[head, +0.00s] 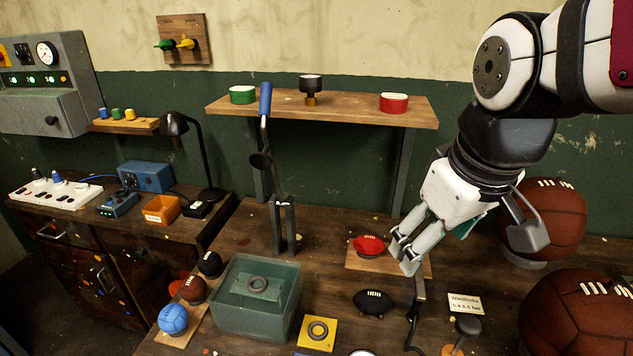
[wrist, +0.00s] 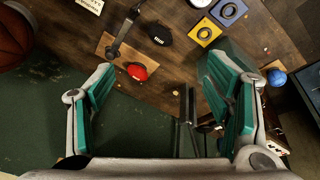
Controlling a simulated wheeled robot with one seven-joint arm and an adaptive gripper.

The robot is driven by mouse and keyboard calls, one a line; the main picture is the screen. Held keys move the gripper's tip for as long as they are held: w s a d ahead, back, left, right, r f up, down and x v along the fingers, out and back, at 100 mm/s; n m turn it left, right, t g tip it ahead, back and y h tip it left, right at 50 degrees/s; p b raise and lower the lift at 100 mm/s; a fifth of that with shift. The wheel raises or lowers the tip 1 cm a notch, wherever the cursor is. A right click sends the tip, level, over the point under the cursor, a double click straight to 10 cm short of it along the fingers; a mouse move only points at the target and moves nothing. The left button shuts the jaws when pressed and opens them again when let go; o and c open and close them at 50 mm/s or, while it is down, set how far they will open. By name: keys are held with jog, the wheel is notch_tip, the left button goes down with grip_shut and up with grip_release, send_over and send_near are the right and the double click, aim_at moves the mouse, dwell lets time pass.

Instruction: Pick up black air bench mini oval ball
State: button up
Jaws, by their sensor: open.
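A black oval ball (head: 373,302) with white laces lies on the workbench, right of the glass tank. It also shows in the wrist view (wrist: 158,36), near the top middle. My gripper (head: 405,254) is open and empty, above the bench and beyond the black oval ball in the head view. In the wrist view its green-padded fingers (wrist: 160,72) are spread wide, with the ball farther off beyond them. A red oval ball (head: 369,246) on a wooden board is close to the fingertips in the head view; I cannot tell the height gap.
A glass tank (head: 256,322), a yellow square holder (head: 317,333) and a dark metal arm (head: 417,312) stand around the black oval ball. Large brown balls (head: 580,312) fill the right side. A wall shelf (head: 350,108) is behind. Smaller balls, including a blue one (head: 173,319), sit left.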

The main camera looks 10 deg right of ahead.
jog(key=w+d+f+n+g+y, duration=0.1)
jog(key=w+d+f+n+g, duration=0.15)
jog(key=w+f+n, duration=0.55)
jog(key=n+g+y+p, duration=0.1)
jog(key=n+g+y, duration=0.1)
jog(key=n+y, duration=0.2)
send_near(377, 292)
jog(key=x, duration=0.2)
jog(key=p+x, duration=0.1)
jog(key=x, duration=0.4)
jog(key=shift+a+f, duration=0.1)
jog(key=shift+a, duration=0.25)
jog(key=shift+d+p+x, duration=0.1)
jog(key=shift+p+x, duration=0.25)
jog(key=shift+x, duration=0.95)
jog(key=shift+d+p+x, duration=0.15)
jog(key=shift+p+x, duration=0.2)
jog(key=shift+x, duration=1)
jog(key=shift+f, duration=0.1)
jog(key=shift+c, duration=0.2)
jog(key=c, duration=1.2)
